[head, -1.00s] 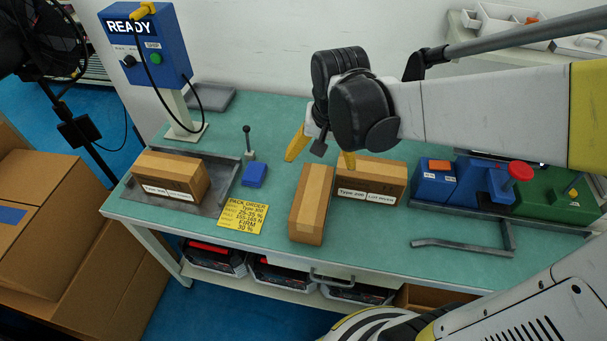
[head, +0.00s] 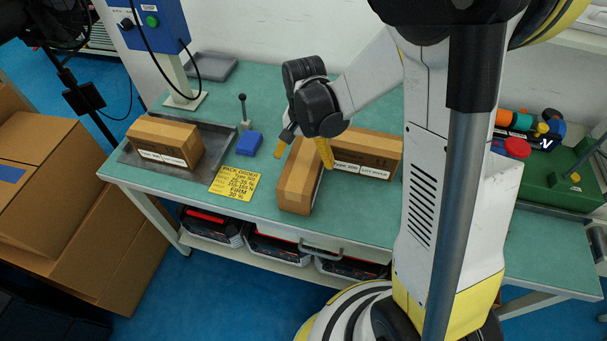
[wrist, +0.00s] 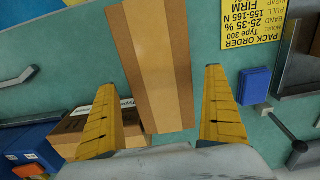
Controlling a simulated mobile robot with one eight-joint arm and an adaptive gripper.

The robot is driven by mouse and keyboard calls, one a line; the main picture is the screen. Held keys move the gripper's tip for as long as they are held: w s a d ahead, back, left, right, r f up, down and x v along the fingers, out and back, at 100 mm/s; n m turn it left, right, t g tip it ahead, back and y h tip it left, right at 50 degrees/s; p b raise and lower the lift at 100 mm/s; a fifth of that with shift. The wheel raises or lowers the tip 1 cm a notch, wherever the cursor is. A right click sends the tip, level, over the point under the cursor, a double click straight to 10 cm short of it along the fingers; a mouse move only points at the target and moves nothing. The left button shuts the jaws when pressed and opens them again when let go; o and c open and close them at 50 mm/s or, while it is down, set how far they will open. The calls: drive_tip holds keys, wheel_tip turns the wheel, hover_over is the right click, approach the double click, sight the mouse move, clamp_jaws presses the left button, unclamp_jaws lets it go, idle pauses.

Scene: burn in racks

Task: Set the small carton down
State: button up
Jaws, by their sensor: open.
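A narrow brown carton (head: 299,180) lies on the green bench top near the front edge, its long side running front to back. A second carton (head: 370,150), with white "Type 200" labels, lies just behind it to the right. A third carton (head: 165,143) lies in a grey tray (head: 209,163) at the left. My gripper (head: 303,158) is open above the narrow carton, with a yellow finger to each side of it. In the wrist view the narrow carton (wrist: 152,62) stretches ahead between the spread fingers, with gaps on both sides. The labelled carton (wrist: 75,132) is partly hidden behind the left finger.
A yellow pack order card (head: 236,181) and a blue block (head: 249,144) lie left of the narrow carton. A small lever (head: 243,112) stands behind the block. A green fixture (head: 570,175) is at the right. The bench front strip is clear.

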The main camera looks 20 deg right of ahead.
wheel_tip(320, 180, down, 4)
drive_tip(key=shift+f+b, duration=0.1)
drive_tip(key=shift+b, duration=0.8)
drive_tip(key=c, duration=1.4)
drive_tip(key=shift+r, duration=0.25)
wheel_tip(320, 180, up, 18)
drive_tip(key=p, duration=0.7)
wheel_tip(320, 180, down, 11)
drive_tip(key=n+b, duration=0.1)
drive_tip(key=n, duration=0.2)
drive_tip(key=n+b, duration=0.1)
drive_tip(key=n, duration=0.2)
drive_tip(key=shift+w+a+r+n, duration=0.1)
drive_tip(key=shift+w+r+n, duration=0.1)
drive_tip(key=shift+n, duration=0.1)
drive_tip(key=shift+s+f+n, duration=0.1)
drive_tip(key=shift+f+n, duration=0.15)
drive_tip(key=shift+n, duration=0.05)
